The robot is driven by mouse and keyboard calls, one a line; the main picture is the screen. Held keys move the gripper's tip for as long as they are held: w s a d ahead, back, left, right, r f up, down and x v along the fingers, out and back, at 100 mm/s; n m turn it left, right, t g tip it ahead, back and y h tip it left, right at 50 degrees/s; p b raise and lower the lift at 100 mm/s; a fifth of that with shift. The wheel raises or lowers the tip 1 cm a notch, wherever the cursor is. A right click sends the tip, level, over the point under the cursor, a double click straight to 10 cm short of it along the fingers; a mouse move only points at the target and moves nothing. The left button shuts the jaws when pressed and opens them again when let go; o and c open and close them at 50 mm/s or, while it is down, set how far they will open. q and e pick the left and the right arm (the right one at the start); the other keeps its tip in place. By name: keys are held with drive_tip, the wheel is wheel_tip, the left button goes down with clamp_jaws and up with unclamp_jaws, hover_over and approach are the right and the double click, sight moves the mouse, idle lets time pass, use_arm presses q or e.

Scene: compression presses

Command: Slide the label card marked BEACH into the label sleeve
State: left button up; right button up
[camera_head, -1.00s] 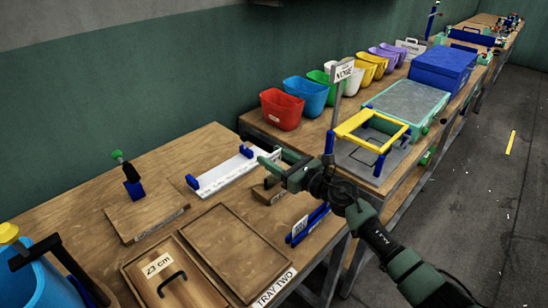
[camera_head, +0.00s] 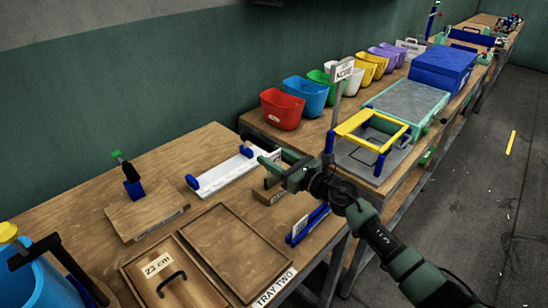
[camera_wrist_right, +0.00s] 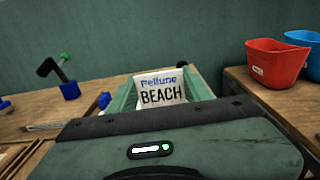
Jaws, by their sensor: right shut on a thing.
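My right gripper (camera_head: 274,163) is above the near wooden table, its fingers pointing left. In the right wrist view my right gripper (camera_wrist_right: 160,76) is shut on a white label card (camera_wrist_right: 162,95) marked BEACH, with smaller blue print above that word. The card stands upright and faces the camera between the two green fingers. The label sleeve cannot be identified for certain. A white strip with blue ends (camera_head: 222,174) lies on the table just left of the gripper. A blue holder with a white label (camera_head: 310,222) sits at the front edge. My left gripper is not in view.
A small wooden block (camera_head: 268,194) sits under the gripper. A wooden tray (camera_head: 228,248) and a 23 cm lidded board (camera_head: 190,294) are in front. A board with a blue, green-knobbed clamp (camera_head: 132,188) stands left. A red bin (camera_head: 281,110) stands on the table behind.

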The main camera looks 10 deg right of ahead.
sight(275, 152)
drive_tip(key=shift+f+b, duration=2.65)
drive_tip(key=shift+b, duration=0.05)
drive_tip(key=o, duration=1.4)
drive_tip(key=shift+f, duration=0.2)
drive_tip(key=shift+s+a+f, duration=0.1)
drive_tip(key=shift+s, duration=0.05)
drive_tip(key=r+p, duration=0.5)
drive_tip(key=r, duration=0.2)
drive_tip(key=r+p, duration=0.5)
drive_tip(key=r, duration=0.2)
drive_tip(key=r+p, duration=0.5)
drive_tip(key=r, duration=0.2)
drive_tip(key=shift+w+d, duration=0.2)
drive_tip(key=shift+d, duration=0.05)
